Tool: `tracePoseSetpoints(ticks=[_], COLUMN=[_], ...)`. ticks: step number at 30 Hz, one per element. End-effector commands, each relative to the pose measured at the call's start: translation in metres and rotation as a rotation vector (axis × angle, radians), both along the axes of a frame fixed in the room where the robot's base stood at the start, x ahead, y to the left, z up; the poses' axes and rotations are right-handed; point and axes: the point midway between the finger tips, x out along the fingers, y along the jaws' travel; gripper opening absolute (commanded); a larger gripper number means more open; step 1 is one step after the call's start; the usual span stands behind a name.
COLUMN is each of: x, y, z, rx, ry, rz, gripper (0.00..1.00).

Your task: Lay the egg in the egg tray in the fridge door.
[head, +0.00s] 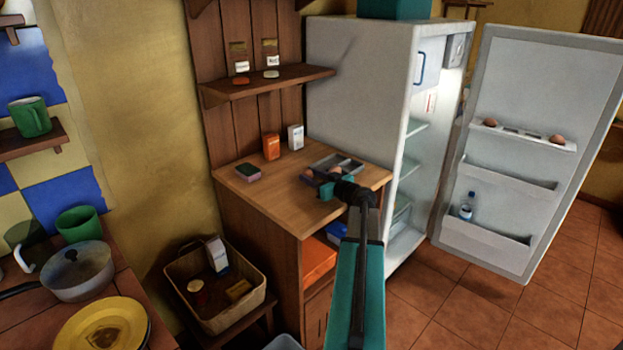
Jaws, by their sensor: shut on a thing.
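My gripper (326,187) is over the front of a dark divided tray (350,160) on the wooden counter. Its jaws are shut on an egg, which the gripper mostly hides. A brown egg shape (308,173) shows at the tray's left end, beside the gripper. Another brown shape (335,170) shows just behind the jaws; I cannot tell which of the two is held. The fridge door (540,75) stands wide open at the right. Its white egg tray (522,136) holds one egg (490,122) at the left and one (557,140) at the right, with dark empty hollows between.
The fridge (365,80) stands open between counter and door. An orange box (271,146), a white carton (295,137) and a small dark block (248,173) are on the counter. A bottle (467,207) stands in the lower door shelf. Floor before the door is clear.

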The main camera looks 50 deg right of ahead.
Motion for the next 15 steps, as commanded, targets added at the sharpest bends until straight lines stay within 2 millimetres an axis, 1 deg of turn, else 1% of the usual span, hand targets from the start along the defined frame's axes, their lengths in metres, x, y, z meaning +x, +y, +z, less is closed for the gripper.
tracePoseSetpoints(ticks=[7,8,9,15], x=[-0.0002,-0.0003,-0.0003,-0.0004], y=[-0.0004,-0.0004,-0.0004,-0.0005], z=[-0.0014,-0.0020,-0.0021,-0.0022], rx=[0.001,0.001,0.001,0.001], ry=[0.000,0.000,0.000,0.000], rz=[0.000,0.000,0.000,-0.001], gripper=[0.29,0.41,0.48,0.48])
